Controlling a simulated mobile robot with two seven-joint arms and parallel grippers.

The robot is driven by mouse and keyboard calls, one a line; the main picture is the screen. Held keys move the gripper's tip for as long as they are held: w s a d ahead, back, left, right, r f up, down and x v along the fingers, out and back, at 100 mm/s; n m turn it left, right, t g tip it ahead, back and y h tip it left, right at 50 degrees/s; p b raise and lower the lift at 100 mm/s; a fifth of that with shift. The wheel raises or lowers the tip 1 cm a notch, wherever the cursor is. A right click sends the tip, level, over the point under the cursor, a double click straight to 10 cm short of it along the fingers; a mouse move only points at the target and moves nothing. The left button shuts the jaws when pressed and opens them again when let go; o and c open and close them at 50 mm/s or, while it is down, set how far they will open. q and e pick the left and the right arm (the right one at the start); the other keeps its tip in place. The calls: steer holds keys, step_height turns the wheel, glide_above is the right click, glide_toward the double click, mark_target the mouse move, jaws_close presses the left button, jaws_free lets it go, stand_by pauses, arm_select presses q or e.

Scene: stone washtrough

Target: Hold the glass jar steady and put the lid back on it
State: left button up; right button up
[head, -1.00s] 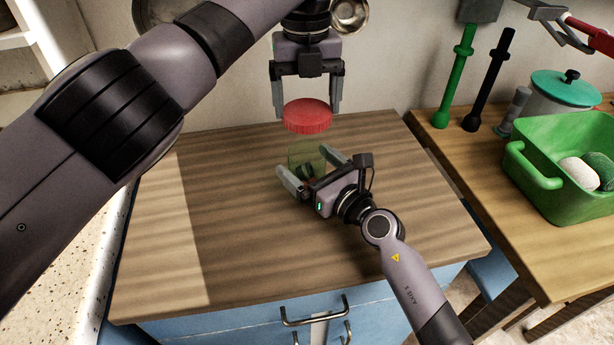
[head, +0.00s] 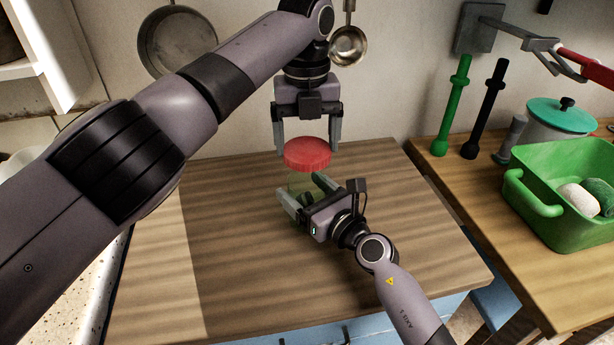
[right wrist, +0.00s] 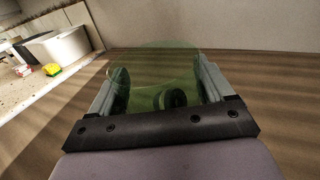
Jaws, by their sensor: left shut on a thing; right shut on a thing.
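The red lid (head: 307,155) is between the fingers of my left gripper (head: 307,148), which points down and is shut on it. The lid is level, right above the greenish see-through glass jar (head: 298,181). In the head view no clear gap shows between them; I cannot tell whether they touch. My right gripper (head: 304,190) is shut around the jar from the front right and hides its lower part. The jar (right wrist: 155,65) stands upright on the wooden top, and in the right wrist view dark round things show in or through it. The lid is not seen there.
The wooden top (head: 400,255) around the jar is clear. A side table at the right holds a green tub (head: 545,215) with balls in it, and a pot with a teal lid (head: 563,115). A pan (head: 177,40) and a ladle (head: 347,47) hang on the wall behind.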

mark_target(307, 149)
arm_select(q)
steer(key=shift+f, duration=1.75)
steer(key=shift+f, duration=0.85)
steer(key=shift+f, duration=0.6)
arm_select(e)
steer(key=shift+f, duration=0.1)
jaws_close()
arm_select(q)
steer(key=m, duration=0.6)
steer(key=shift+m, duration=0.3)
steer(key=o, duration=0.8)
steer(key=shift+r, duration=0.15)
